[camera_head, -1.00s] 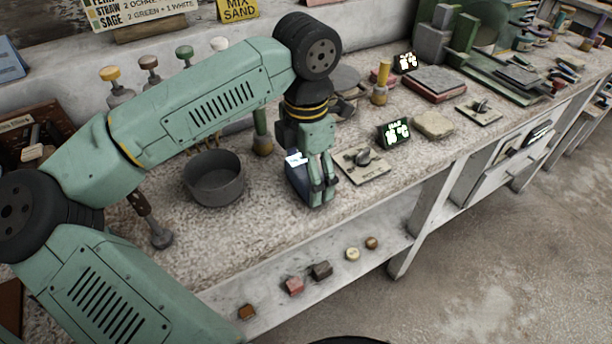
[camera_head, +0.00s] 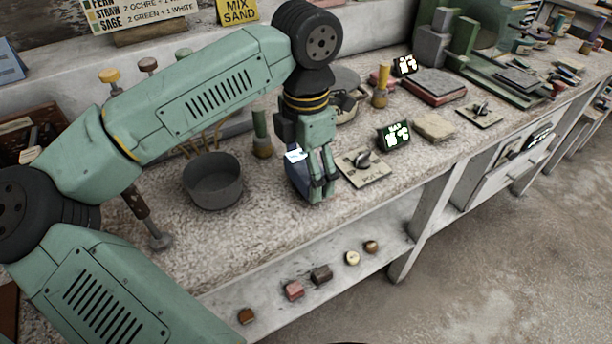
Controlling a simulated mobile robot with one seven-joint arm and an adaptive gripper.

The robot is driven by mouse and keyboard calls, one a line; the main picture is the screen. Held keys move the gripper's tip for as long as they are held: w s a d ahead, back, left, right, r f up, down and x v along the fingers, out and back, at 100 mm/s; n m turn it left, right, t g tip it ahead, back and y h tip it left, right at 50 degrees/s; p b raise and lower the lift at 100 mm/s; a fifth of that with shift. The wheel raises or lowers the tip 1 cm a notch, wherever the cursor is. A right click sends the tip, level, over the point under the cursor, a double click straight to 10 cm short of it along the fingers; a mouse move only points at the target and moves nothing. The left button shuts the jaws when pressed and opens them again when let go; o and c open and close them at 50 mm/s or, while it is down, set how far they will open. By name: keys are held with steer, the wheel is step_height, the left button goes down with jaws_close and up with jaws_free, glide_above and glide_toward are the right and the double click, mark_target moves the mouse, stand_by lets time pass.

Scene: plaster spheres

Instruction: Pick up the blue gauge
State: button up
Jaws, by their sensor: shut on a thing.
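The blue gauge (camera_head: 298,175) is a dark blue block with a pale, bright face at its top. It is at the left side of my gripper (camera_head: 324,192), partly hidden behind the fingers. My gripper points down over the front part of the bench and is shut on the blue gauge. Whether the gauge's bottom touches the bench top or is just clear of it, I cannot tell.
A grey bowl (camera_head: 213,182) stands left of my gripper. A plate with a switch lever (camera_head: 364,166) lies close on the right, with a lit display (camera_head: 394,136) behind it. The bench's front edge is near. A lower shelf (camera_head: 330,252) holds several small blocks.

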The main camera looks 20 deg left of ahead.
steer(key=shift+s+d+r+b, duration=0.15)
steer(key=shift+d+r+b, duration=0.1)
steer(key=shift+r, duration=0.2)
steer(key=shift+s+d+r+b, duration=0.15)
steer(key=shift+r+b, duration=0.1)
steer(key=shift+r, duration=0.15)
steer(key=s+d+r+b, duration=0.1)
steer(key=s+d+b, duration=0.2)
steer(key=s+d, duration=0.7)
steer(key=shift+d+r, duration=0.35)
steer(key=shift+d, duration=0.3)
steer(key=o, duration=0.9)
steer(key=c, duration=0.5)
steer(key=shift+a, duration=0.1)
